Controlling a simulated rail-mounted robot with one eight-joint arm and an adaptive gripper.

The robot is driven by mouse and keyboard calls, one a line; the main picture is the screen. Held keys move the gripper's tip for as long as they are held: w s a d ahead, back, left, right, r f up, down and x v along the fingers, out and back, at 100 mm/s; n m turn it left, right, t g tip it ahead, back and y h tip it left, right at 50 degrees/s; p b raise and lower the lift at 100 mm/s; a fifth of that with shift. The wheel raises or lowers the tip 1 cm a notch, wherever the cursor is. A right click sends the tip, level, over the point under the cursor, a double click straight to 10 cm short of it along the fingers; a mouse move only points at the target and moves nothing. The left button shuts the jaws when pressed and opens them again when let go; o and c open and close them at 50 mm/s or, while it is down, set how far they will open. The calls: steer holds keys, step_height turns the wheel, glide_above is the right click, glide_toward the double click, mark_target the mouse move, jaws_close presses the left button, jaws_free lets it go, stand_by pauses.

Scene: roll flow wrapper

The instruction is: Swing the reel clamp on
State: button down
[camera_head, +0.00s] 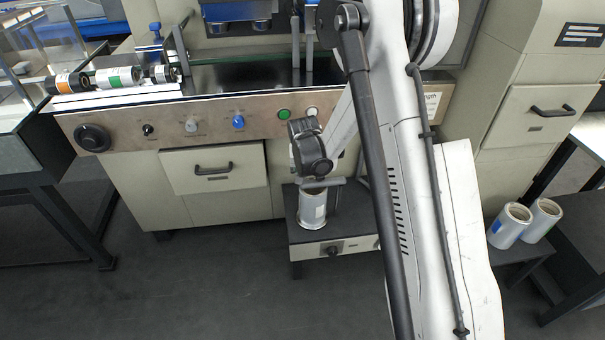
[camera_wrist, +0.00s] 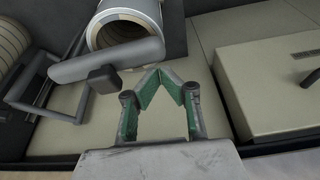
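A reel (camera_wrist: 125,12) with a pale outer face and open core shows at the top of the wrist view. It also stands on the small low stand in the head view (camera_head: 312,210). A grey round bar with a dark block, which looks like the reel clamp (camera_wrist: 95,63), crosses in front of the reel's open end. It shows in the head view (camera_head: 322,183) above the reel. My gripper (camera_wrist: 158,71) has green-lined fingers whose tips come together, with nothing visible between them. It appears just right of the bar, apart in the picture; depth is unclear.
A dark bent rod frame (camera_wrist: 45,112) lies left of the bar. A beige drawer (camera_head: 215,170) and a panel with knobs (camera_head: 238,122) are beside and above the stand (camera_head: 303,237). Two spare reels (camera_head: 510,224) stand at the far right. The floor in front is clear.

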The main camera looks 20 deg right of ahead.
steer(key=p+v, duration=0.3)
steer(key=v, duration=0.6)
steer(key=shift+s+d+p, duration=0.15)
steer(key=shift+d+p, duration=0.05)
steer(key=shift+p, duration=0.2)
